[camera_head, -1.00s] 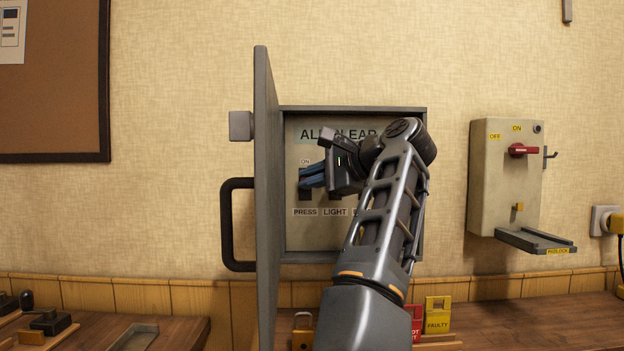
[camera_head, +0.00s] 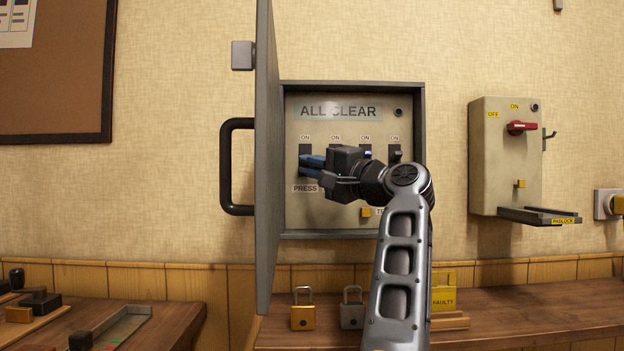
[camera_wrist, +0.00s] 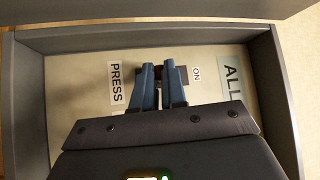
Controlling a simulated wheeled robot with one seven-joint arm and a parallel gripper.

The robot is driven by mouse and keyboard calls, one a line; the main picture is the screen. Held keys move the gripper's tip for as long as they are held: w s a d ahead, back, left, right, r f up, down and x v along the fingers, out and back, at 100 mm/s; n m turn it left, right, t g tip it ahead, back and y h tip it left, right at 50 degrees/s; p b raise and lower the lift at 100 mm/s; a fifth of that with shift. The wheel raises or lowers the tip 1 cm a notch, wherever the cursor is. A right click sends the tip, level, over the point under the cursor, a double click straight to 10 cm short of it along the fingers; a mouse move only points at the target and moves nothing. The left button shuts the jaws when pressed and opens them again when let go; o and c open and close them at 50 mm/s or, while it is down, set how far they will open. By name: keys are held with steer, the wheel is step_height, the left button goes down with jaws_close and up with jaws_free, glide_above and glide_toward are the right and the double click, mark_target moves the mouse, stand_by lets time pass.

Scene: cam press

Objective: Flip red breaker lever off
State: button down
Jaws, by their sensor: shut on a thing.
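The open breaker box (camera_head: 420,200) on the wall holds a row of breakers under "ON" labels, with a "PRESS" label (camera_head: 305,188) below the leftmost. My gripper (camera_head: 303,166) reaches in from the right with its blue fingers at the leftmost breaker, just above "PRESS". In the wrist view the fingers (camera_wrist: 159,68) are nearly together between the "PRESS" and "ON" labels, closed on a small dark red lever (camera_wrist: 158,70). Most of the lever is hidden by the fingers, so its exact tilt cannot be told. The wrist also covers part of the neighbouring breakers.
The box's grey door (camera_head: 266,160) stands open on the left, close to my fingers. A separate switch box (camera_head: 490,180) with a red rotary handle (camera_head: 520,127) hangs to the right. Padlocks (camera_head: 303,312) and a yellow tag (camera_head: 444,296) stand on the bench below.

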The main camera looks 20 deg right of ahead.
steer(key=shift+w+f+n+t+y+b, duration=0.1)
steer(key=shift+f+n+t+y+b, duration=0.2)
steer(key=shift+f+n+b, duration=0.35)
steer(key=shift+r+b, duration=0.25)
steer(key=shift+b, duration=0.05)
steer(key=c, duration=1.5)
jaws_free()
steer(key=shift+o, duration=0.2)
steer(key=v, duration=0.8)
steer(key=shift+w+d, duration=0.1)
